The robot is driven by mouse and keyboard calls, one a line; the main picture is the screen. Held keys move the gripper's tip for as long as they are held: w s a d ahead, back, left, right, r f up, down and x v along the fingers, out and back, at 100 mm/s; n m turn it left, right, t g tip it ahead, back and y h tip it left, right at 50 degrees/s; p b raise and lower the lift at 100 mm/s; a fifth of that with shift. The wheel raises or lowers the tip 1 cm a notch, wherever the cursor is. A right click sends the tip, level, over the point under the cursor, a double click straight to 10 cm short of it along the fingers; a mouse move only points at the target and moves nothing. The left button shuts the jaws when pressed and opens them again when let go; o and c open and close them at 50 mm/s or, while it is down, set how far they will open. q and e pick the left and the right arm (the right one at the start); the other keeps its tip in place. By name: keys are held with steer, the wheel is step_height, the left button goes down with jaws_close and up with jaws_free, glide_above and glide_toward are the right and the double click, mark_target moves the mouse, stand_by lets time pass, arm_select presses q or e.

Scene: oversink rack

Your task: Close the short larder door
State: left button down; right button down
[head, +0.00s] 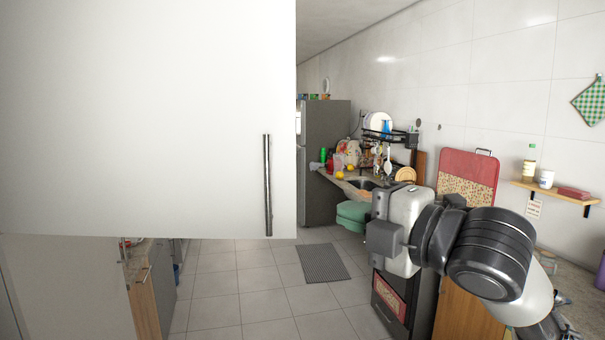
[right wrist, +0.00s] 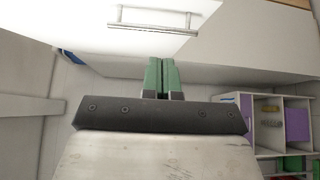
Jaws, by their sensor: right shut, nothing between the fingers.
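A large white door (head: 140,110) fills the upper left of the head view, standing open, with a dark upright bar handle (head: 268,185) near its right edge. In the right wrist view a white panel (right wrist: 90,15) with a bar handle (right wrist: 155,22) shows at the top; it looks like the same door. My right gripper (head: 383,240) is to the right of the door in the head view. Its green fingers (right wrist: 161,76) are shut together and empty, just below the panel in the wrist picture; I cannot tell whether they touch it. My left gripper is out of view.
A wooden-sided cabinet (head: 147,295) stands below the door. A grey mat (head: 324,263) lies on the tiled floor, which is otherwise clear in the middle. A sink counter (head: 350,183), a grey fridge (head: 325,160) and a wall shelf (head: 555,190) are farther back and right.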

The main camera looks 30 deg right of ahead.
steer(key=p, duration=0.5)
glide_toward(288, 188)
steer(key=w+a, duration=0.2)
steer(key=a, duration=0.2)
steer(key=w, duration=0.1)
steer(key=w+d+p, duration=0.1)
steer(key=w, duration=0.1)
steer(key=shift+w+d+r, duration=0.2)
steer(key=shift+w+d+f+p, duration=0.15)
steer(key=shift+w+d+p, duration=0.15)
steer(key=shift+w+d, duration=0.15)
steer(key=shift+a, duration=0.15)
